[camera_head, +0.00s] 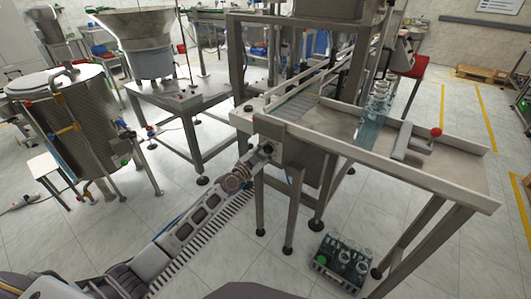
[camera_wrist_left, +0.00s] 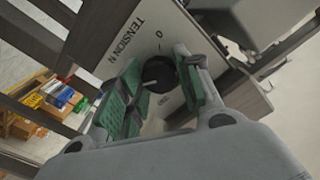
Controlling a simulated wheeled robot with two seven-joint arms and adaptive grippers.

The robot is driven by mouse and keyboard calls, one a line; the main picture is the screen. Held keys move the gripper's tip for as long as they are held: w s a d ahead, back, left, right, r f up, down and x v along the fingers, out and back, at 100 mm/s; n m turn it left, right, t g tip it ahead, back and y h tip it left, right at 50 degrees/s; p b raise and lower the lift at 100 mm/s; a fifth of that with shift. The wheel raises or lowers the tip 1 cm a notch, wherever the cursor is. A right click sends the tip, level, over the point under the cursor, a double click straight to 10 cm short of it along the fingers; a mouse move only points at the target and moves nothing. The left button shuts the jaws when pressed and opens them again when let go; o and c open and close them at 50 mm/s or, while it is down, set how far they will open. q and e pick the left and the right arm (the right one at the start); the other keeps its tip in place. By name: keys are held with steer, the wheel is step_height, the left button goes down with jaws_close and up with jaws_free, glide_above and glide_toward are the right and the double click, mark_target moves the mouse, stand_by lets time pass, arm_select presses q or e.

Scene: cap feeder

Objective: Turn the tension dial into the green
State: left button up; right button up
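The tension dial is a round black knob (camera_wrist_left: 158,73) on a pale panel (camera_wrist_left: 132,45) lettered "TENSION N", with a 0 mark above it. My left gripper (camera_wrist_left: 160,75) has its two green-padded fingers apart, one on each side of the knob. I cannot tell whether the pads touch it. No green zone of the scale shows; the fingers hide part of the panel. In the head view my left gripper (camera_head: 262,151) is at the near left end of the conveyor frame, and the dial is hidden there. My right gripper is not in view.
The steel conveyor table (camera_head: 455,170) stands on legs to the right, with clear bottles (camera_head: 372,118) on it. A black crate of bottles (camera_head: 342,262) is on the floor below. A steel tank (camera_head: 85,120) and a bowl feeder (camera_head: 145,40) stand at left. The floor between is clear.

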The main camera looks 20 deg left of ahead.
arm_select(q)
steer(key=shift+c, duration=1)
